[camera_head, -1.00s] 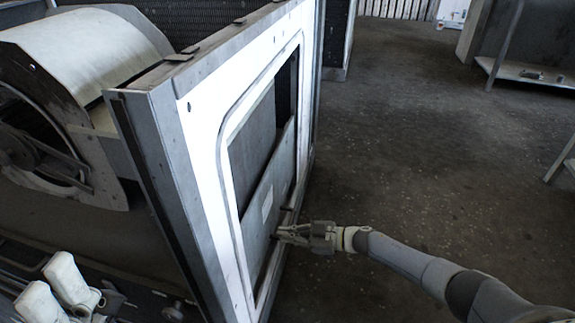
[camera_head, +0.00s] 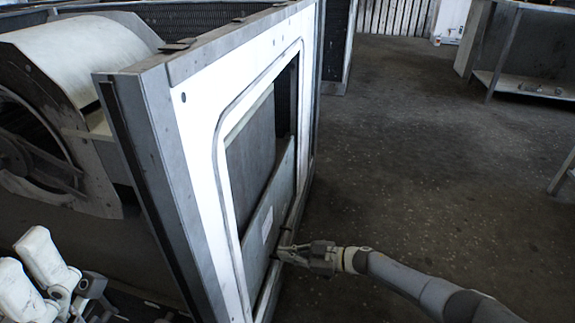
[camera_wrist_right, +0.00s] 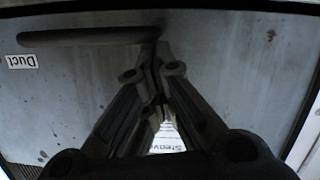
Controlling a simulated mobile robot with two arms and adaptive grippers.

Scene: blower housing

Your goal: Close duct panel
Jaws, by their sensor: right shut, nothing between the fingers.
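The grey duct panel (camera_head: 262,222) covers the lower part of the opening in the white housing wall, below another grey surface (camera_head: 250,150). A dark gap (camera_head: 287,95) shows at the opening's upper far side. In the right wrist view the panel (camera_wrist_right: 230,70) fills most of the picture, with a "Duct" label (camera_wrist_right: 21,61) and a dark bar-like handle (camera_wrist_right: 90,36). My right gripper (camera_head: 283,252) is shut and empty at the panel's lower edge; it also shows in the wrist view (camera_wrist_right: 157,55). Its fingertips overlap the handle's end; contact is unclear.
The white-faced housing wall (camera_head: 190,150) stands upright at left, with the round blower (camera_head: 75,55) behind it. Pale jointed parts (camera_head: 45,258) stand at lower left. The floor (camera_head: 430,150) to the right is clear. A metal shelf (camera_head: 525,88) stands at upper right.

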